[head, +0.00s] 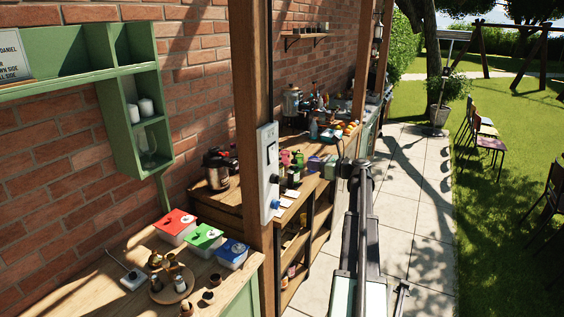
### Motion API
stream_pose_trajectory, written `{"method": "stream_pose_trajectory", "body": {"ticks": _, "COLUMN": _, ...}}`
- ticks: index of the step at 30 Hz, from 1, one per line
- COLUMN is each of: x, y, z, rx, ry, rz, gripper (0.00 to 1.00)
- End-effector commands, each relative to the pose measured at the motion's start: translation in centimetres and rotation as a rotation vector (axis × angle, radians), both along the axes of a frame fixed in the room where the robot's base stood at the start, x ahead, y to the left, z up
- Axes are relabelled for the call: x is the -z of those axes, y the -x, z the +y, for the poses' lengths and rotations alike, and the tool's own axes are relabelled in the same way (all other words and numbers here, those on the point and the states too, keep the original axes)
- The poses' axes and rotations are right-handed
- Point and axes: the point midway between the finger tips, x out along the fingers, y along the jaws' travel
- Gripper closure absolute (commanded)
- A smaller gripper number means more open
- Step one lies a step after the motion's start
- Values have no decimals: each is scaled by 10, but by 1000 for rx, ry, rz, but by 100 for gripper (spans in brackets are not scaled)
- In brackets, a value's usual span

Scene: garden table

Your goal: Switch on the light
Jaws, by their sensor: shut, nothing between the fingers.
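A pale grey switch panel (268,172) is fixed upright on the front wooden post (251,110), at the middle of the head view. It has a dark part in its upper half and a blue knob (276,203) near its lower end. The switch's setting is too small to tell. A dark lantern-like fitting (378,28) hangs by the far post; I cannot tell whether it is lit. My arm reaches up the picture to the right of the panel, apart from it. I cannot make out my gripper's fingers in this view.
A counter holds red (175,224), green (204,237) and blue (232,252) lidded boxes left of the post. A shelf (140,110) hangs on the brick wall. Behind the post, a crowded workbench (222,200) runs back. The paved path (425,235) is largely clear; chairs stand on the right.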

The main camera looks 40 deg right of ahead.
Motion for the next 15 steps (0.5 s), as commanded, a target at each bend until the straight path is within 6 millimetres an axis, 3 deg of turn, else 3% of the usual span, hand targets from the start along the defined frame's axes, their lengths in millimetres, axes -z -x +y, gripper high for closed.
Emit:
{"method": "stream_pose_trajectory", "body": {"ticks": 5, "x": 3, "y": -13, "z": 6, "rx": -2, "ry": 1, "rz": 1, "gripper": 100}}
{"method": "stream_pose_trajectory", "body": {"ticks": 15, "x": 12, "y": -79, "z": 33, "rx": -3, "ry": 3, "rz": 0, "gripper": 100}}
